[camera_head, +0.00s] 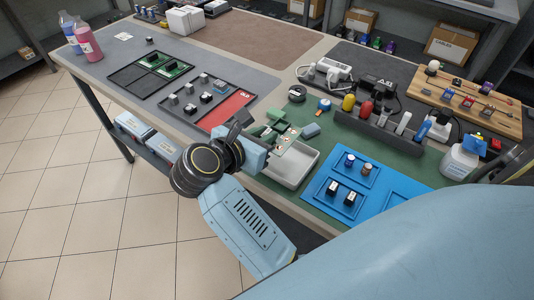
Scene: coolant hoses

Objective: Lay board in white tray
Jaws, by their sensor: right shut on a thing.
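A green board (287,137) with pale parts is at the front edge of the table, over the white tray (302,176). My right gripper (268,142) is shut on the left side of the board. The board looks tilted and covers part of the tray's far side; whether it touches the tray I cannot tell. The near part of the tray shows empty. The fingertips are partly hidden by the gripper body. My left gripper is not in view.
A blue tray (328,211) with small cylinders and black parts lies right of the white tray. A dark tray (184,119) with a red section lies to the left. A grey rack (376,127) of bottles and tools stands behind.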

